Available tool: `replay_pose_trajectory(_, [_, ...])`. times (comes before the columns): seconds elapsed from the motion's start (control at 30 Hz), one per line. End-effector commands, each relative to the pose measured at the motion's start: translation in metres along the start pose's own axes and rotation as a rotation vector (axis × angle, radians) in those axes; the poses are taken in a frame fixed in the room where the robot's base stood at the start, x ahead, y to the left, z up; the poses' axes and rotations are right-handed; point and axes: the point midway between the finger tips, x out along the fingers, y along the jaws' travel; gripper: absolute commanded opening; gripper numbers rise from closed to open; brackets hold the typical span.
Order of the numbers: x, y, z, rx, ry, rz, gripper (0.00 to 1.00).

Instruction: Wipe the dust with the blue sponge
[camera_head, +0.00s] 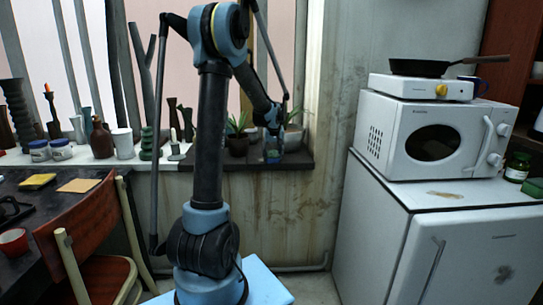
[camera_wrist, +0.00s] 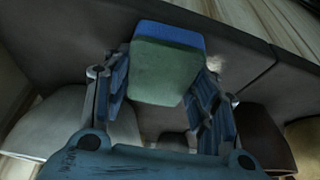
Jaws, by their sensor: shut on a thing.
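My gripper (camera_wrist: 155,85) is shut on a sponge (camera_wrist: 165,70) with a blue layer and a green face, held over a dark grey surface in the wrist view. In the head view my gripper (camera_head: 272,125) is at the window sill (camera_head: 295,160), in front of potted plants. The sponge is hard to make out there. A small pale smudge (camera_wrist: 216,63), perhaps dust, shows beside the right finger in the wrist view. I cannot tell whether the sponge touches the surface.
Pots and vases (camera_head: 102,138) line the sill to the left. A plant pot (camera_head: 237,146) stands close to my gripper. A white fridge (camera_head: 440,245) at right carries a microwave (camera_head: 430,135) and a brownish patch (camera_head: 445,194). A chair (camera_head: 85,235) stands at lower left.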

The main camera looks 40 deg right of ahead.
Motion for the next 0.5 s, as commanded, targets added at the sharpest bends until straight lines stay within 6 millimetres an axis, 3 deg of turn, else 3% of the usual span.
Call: replay_pose_trajectory(0.5, [-0.001, -0.033, -0.003, -0.001, 0.001, -0.001, 0.34])
